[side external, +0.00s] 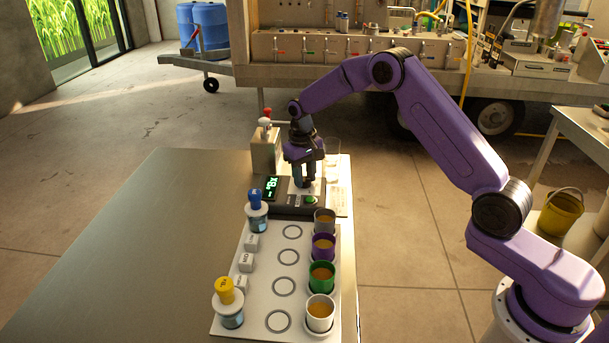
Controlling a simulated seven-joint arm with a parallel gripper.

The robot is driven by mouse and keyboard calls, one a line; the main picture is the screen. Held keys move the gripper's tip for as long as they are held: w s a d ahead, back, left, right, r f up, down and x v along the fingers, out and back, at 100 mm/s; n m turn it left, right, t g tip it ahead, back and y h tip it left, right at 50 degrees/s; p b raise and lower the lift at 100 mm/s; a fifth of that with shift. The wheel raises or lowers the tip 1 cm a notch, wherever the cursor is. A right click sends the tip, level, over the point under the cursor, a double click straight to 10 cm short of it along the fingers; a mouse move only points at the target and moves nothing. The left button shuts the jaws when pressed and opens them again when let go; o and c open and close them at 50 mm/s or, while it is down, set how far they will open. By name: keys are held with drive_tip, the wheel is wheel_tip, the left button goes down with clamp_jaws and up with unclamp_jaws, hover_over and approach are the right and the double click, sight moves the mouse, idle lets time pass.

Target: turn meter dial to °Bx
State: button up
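The meter (284,208) is a dark box near the far right end of the metal table. Its small display (271,188) glows with green characters turned sideways; they look like "°Bx", but are too small to read surely. A green button (310,200) shows on its near right part. My gripper (306,184) points down over the meter's right part, its fingers low at a pale plate on top. The dial is hidden behind or between the fingers. I cannot tell whether the fingers touch it or how far apart they are.
A white tray (255,318) holds cups of amber liquid, including a green cup (321,277). A blue-topped bottle (257,212) and a yellow-topped bottle (228,303) stand along its left side. The table's left side is clear.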

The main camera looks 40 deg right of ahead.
drive_tip(key=o, duration=0.4)
drive_tip(key=shift+r, duration=0.1)
wheel_tip(320, 180, up, 17)
drive_tip(key=a, duration=0.1)
idle(0.3)
drive_tip(key=shift+r, duration=0.1)
drive_tip(key=s+a+n, duration=0.4)
drive_tip(key=s+a, duration=0.1)
drive_tip(key=s, duration=0.5)
drive_tip(key=s+a+n, duration=0.3)
drive_tip(key=s+a, duration=0.2)
drive_tip(key=s, duration=0.5)
drive_tip(key=s+d+f+n, duration=0.1)
drive_tip(key=s+d+n, duration=0.1)
drive_tip(key=s, duration=0.6)
drive_tip(key=s+d+f+n, duration=0.2)
drive_tip(key=s, duration=0.6)
drive_tip(key=s+d+f+n+y, duration=0.1)
drive_tip(key=s+d+f+n, duration=0.1)
drive_tip(key=s, duration=0.6)
drive_tip(key=shift+d, duration=0.55)
